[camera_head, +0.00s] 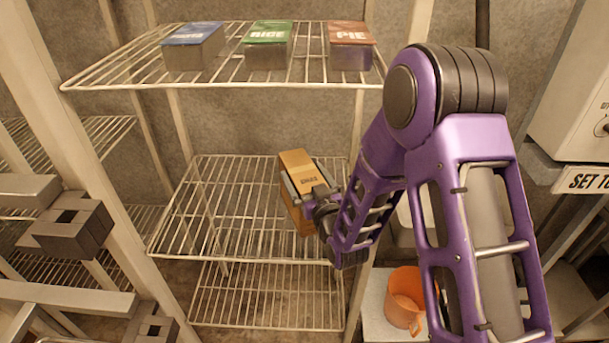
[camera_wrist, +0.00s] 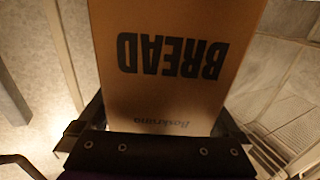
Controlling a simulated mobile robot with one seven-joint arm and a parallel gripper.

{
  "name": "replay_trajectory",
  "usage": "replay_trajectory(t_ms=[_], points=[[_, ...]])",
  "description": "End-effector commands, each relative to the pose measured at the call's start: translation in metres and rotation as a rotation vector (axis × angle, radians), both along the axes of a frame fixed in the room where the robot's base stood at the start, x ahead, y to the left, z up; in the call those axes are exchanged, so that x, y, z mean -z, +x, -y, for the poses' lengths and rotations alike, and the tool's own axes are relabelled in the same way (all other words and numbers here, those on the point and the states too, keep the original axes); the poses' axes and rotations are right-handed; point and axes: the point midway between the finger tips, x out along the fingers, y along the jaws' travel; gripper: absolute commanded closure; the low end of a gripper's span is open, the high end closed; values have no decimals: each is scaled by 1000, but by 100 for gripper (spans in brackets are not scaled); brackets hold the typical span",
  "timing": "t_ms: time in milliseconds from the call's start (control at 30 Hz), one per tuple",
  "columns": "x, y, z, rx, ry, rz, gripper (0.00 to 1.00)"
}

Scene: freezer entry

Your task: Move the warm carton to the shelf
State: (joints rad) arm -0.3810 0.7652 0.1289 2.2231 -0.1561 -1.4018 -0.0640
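A tan carton (camera_head: 298,160) is held in my gripper (camera_head: 311,199) at the right part of the middle wire shelf (camera_head: 215,210). Its top face shows upward and it looks slightly tilted. I cannot tell whether its base touches the shelf wires. In the wrist view the carton (camera_wrist: 180,90) reads "BREAD", upside down, and fills the space between the fingers. My gripper (camera_wrist: 158,125) is shut on its sides. My purple arm hides part of the shelf's right edge.
The top wire shelf (camera_head: 120,70) holds a blue carton (camera_head: 193,50), a green "RICE" carton (camera_head: 267,48) and a red "PIE" carton (camera_head: 350,48). The lower shelf (camera_head: 265,300) is empty. An orange mug (camera_head: 405,297) stands lower right. Posts frame the rack.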

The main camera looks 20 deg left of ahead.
Motion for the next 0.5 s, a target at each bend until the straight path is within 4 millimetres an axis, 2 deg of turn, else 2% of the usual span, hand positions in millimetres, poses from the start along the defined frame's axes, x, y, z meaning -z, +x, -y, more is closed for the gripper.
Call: replay_trajectory(t_ms=[167,233,500], points=[[-4,0,0,0,1,1,0],[-2,-6,5,1,-1,-2,0],[-2,-52,38,2,-2,-5,0]])
